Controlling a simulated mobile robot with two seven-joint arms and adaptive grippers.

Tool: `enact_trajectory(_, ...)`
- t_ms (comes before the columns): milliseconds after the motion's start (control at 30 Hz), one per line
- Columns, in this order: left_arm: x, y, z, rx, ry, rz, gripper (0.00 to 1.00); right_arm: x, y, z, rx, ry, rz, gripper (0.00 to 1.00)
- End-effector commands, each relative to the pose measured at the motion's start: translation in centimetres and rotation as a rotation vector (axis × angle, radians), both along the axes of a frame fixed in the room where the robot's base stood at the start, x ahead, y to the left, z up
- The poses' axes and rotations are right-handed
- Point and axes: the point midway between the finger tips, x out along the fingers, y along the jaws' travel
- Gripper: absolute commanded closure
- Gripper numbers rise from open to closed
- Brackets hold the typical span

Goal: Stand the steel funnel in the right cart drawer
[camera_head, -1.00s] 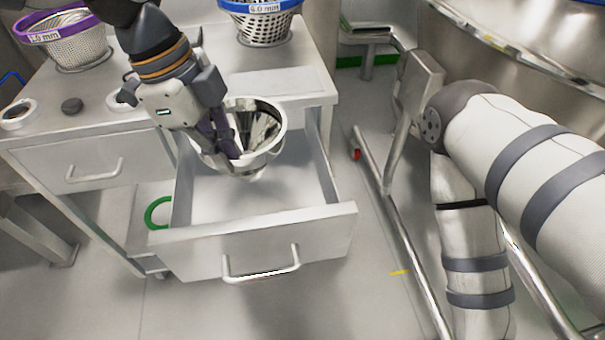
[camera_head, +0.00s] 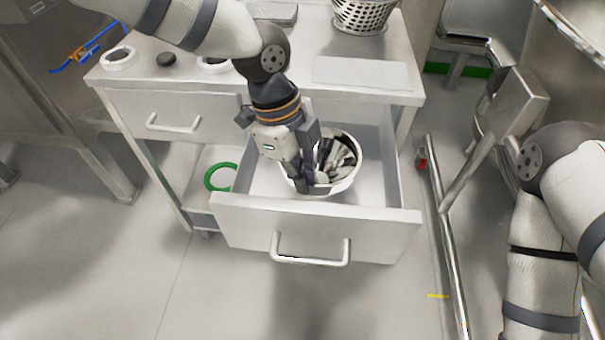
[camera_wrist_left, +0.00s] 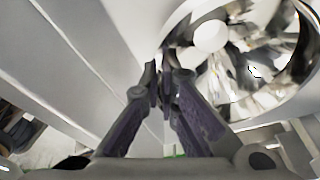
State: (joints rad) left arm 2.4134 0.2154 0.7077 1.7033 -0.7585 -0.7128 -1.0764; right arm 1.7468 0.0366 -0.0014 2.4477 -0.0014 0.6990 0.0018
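The shiny steel funnel (camera_head: 342,160) is inside the open right cart drawer (camera_head: 315,224), wide mouth up and roughly upright. Its lower part is hidden by the drawer front, so I cannot tell whether it touches the drawer floor. My left gripper (camera_head: 308,182) reaches down into the drawer with its fingers closed on the funnel's near-left rim. In the left wrist view the fingertips (camera_wrist_left: 161,84) come together at the edge of the funnel (camera_wrist_left: 250,72). My right arm shows at the right, but its gripper is out of view.
The closed left drawer (camera_head: 190,125) is beside the open one. On the cart top are a perforated basket (camera_head: 362,14), a white ring (camera_head: 118,58) and a dark knob (camera_head: 166,59). A green ring (camera_head: 221,177) lies on the lower shelf. A steel rail (camera_head: 444,235) stands to the right.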

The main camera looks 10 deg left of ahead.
Motion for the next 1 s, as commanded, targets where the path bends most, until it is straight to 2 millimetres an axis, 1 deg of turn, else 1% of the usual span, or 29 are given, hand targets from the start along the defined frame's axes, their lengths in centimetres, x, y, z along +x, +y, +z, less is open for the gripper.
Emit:
enact_trajectory(33,0.0,0.0,0.0,0.0,0.0,0.0,0.89,0.0,0.0,0.0,0.0,0.0,0.0,0.13)
enact_trajectory(100,0.0,0.0,0.0,0.0,0.0,0.0,0.75,0.0,0.0,0.0,0.0,0.0,0.0,0.13)
enact_trajectory(367,0.0,0.0,0.0,0.0,0.0,0.0,0.75,0.0,0.0,0.0,0.0,0.0,0.0,0.13)
enact_trajectory(433,0.0,0.0,0.5,0.0,-0.001,0.0,0.75,0.1,0.0,0.1,0.0,-0.002,0.0,0.13)
enact_trajectory(467,0.1,0.1,0.9,-0.001,-0.003,0.001,0.75,0.1,0.0,0.1,0.0,-0.004,0.0,0.13)
enact_trajectory(533,0.3,0.4,2.4,-0.001,-0.006,0.002,0.75,0.3,0.0,0.3,0.0,-0.009,0.0,0.13)
enact_trajectory(700,0.5,1.5,7.2,-0.002,-0.008,0.002,0.75,0.7,0.0,0.7,0.0,-0.024,0.0,0.13)
enact_trajectory(800,0.6,2.0,9.6,-0.001,-0.006,0.001,0.75,0.9,0.0,0.9,0.0,-0.03,0.0,0.13)
enact_trajectory(900,0.8,2.4,11.1,0.0,-0.004,0.002,0.75,1.0,0.0,1.0,0.0,-0.033,-0.001,0.13)
enact_trajectory(1000,0.7,2.6,11.9,-0.001,0.001,0.001,0.75,1.0,0.0,1.1,0.0,-0.035,-0.001,0.13)
